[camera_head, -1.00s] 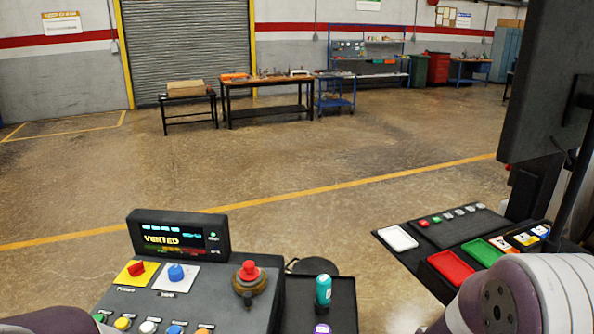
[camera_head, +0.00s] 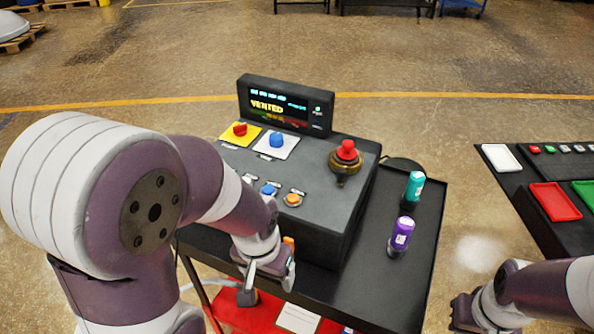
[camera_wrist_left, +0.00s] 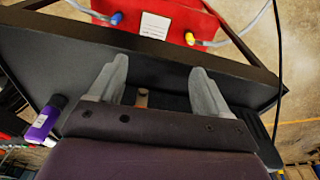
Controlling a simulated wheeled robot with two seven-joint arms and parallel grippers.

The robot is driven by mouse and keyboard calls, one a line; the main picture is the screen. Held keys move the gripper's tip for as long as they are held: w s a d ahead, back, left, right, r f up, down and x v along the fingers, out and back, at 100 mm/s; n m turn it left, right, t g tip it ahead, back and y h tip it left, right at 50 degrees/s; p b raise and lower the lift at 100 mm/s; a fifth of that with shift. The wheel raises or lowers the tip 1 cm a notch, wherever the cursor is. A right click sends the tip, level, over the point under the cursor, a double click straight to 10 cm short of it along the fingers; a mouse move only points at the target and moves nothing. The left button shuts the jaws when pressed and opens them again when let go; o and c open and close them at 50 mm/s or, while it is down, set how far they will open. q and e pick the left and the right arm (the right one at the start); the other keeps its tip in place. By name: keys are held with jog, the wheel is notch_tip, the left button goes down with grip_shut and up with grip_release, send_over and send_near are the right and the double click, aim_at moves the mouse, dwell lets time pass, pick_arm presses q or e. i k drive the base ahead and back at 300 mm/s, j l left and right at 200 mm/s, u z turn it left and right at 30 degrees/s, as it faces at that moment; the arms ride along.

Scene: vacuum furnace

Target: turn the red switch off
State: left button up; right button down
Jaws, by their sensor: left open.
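The red switch (camera_head: 240,129) is a red knob on a yellow plate, at the left of the grey console's top in the head view. A blue knob (camera_head: 277,139) on a white plate is to its right. My left gripper (camera_head: 268,284) is open and empty, pointing down by the console's near side, well below and nearer than the red switch. Its two spread fingers (camera_wrist_left: 156,82) also show in the left wrist view, by the black cart. My right gripper (camera_head: 468,314) is at the lower right, dark and partly cut off. My left arm hides part of the console's front left.
A red-topped lever (camera_head: 346,150) stands at the console's right. Blue and orange buttons (camera_head: 292,200) lie nearer. A teal bottle (camera_head: 414,186) and a purple bottle (camera_head: 401,234) stand on the black cart (camera_head: 376,290). A red box (camera_wrist_left: 165,18) sits below.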

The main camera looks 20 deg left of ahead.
aim_at(240, 130)
jog(key=i+j, duration=0.1)
jog(key=j, duration=1.35)
jog(key=i+z, duration=0.05)
